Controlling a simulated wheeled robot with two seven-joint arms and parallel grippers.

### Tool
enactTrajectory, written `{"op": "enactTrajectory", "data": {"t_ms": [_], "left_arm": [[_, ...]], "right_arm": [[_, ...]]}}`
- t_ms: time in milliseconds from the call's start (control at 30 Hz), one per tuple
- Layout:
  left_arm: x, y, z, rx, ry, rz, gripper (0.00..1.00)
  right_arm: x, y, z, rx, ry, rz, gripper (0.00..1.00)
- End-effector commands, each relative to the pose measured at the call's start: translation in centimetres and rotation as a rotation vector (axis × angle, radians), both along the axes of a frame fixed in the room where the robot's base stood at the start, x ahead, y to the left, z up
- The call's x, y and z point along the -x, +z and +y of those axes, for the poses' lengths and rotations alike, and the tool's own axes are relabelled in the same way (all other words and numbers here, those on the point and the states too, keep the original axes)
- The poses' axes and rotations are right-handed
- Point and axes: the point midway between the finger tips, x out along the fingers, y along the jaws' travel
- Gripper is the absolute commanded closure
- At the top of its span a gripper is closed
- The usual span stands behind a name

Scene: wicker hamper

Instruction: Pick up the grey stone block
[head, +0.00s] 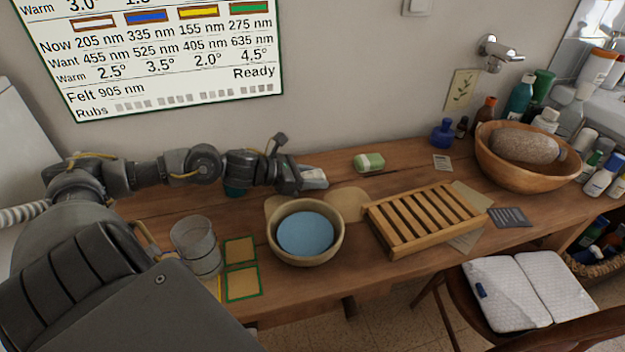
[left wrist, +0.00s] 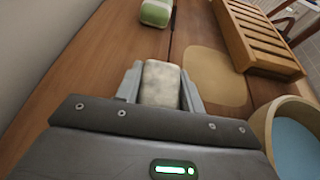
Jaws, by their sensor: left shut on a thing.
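The grey stone block (left wrist: 160,83), mottled pale grey, sits between the fingers of my left gripper (left wrist: 160,90) in the left wrist view. The fingers press on both its sides, so the gripper is shut on it. In the head view my left gripper (head: 310,178) is over the back of the wooden table, behind the tan bowl. The block is mostly hidden there by the gripper. I cannot tell whether the block still touches the table. My right gripper is not in view.
A bowl of blue liquid (head: 305,234), a slatted wooden rack (head: 425,217) and a green-and-white soap bar (head: 369,162) stand nearby. A glass (head: 197,247) is at left. A wooden bowl (head: 520,172) holding a large stone and several bottles stand at right.

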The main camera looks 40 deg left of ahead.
Motion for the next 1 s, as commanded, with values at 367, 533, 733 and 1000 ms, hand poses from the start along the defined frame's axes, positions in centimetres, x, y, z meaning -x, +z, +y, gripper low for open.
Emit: {"op": "enactTrajectory", "data": {"t_ms": [367,533,733,1000], "left_arm": [[-0.1,2.8,0.0,-0.003,-0.001,-0.006,0.88],[1.2,6.5,-2.3,-0.001,-0.006,-0.008,0.88],[3.6,10.6,-6.5,0.004,-0.007,-0.008,0.88],[6.0,12.6,-10.5,0.002,-0.001,0.0,0.88]], "right_arm": [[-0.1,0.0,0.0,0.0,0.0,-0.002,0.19],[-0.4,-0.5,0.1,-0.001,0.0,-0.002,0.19],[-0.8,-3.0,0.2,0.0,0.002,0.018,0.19],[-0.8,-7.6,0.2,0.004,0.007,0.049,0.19]]}}
